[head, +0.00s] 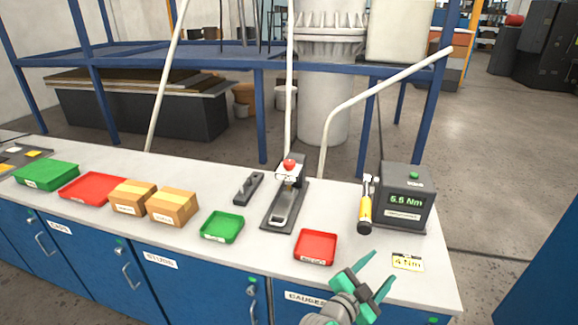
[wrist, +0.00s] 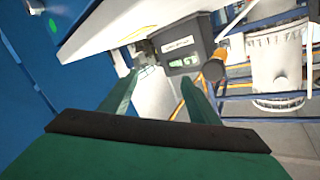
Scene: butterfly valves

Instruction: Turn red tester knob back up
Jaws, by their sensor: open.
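The red knob (head: 289,165) sits at the top of a small upright tester (head: 285,205) on a dark base plate, near the middle of the bench. I cannot make out exactly how the knob is turned. My gripper (head: 383,267), with green fingers, is open and empty over the front edge of the bench, to the right of and nearer than the knob. In the wrist view my open fingers (wrist: 158,82) point towards the grey display box (wrist: 182,45). I cannot make out the red knob in the wrist view.
The display box (head: 405,195) reads 6.5 Nm, with a yellow-handled tool (head: 365,208) beside it. A red tray (head: 316,247) and a green tray (head: 222,227) lie in front of the tester. A dark block (head: 248,188) lies left of it. Pale poles rise behind.

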